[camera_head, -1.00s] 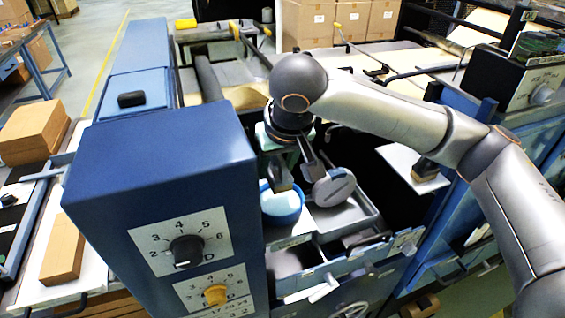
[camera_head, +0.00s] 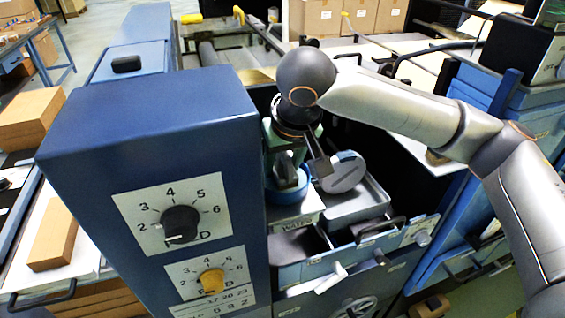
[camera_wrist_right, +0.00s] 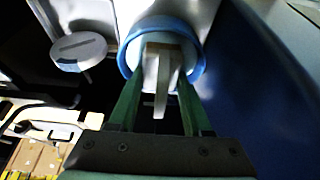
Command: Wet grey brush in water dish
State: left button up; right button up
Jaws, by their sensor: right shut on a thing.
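My right gripper (camera_head: 290,168) is over the blue round water dish (camera_head: 290,194) and hides much of its inside. In the right wrist view, its two green fingers (camera_wrist_right: 160,88) are shut on the grey brush (camera_wrist_right: 163,76), which looks pale grey-beige. The brush overlaps the pale inside of the dish (camera_wrist_right: 197,66) there. I cannot tell whether its tip touches the water. My left gripper is not in view.
A tall blue control cabinet (camera_head: 150,130) with dials stands close on the left. Handles and levers (camera_head: 331,279) stick out at the front.

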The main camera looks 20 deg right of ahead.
jog(key=shift+f, duration=0.55)
dwell(1.4)
notch_tip(320, 180, up, 5)
jog(key=p, duration=0.5)
jog(key=shift+p, duration=0.35)
jog(key=shift+r+p, duration=0.9)
jog(key=shift+r, duration=0.15)
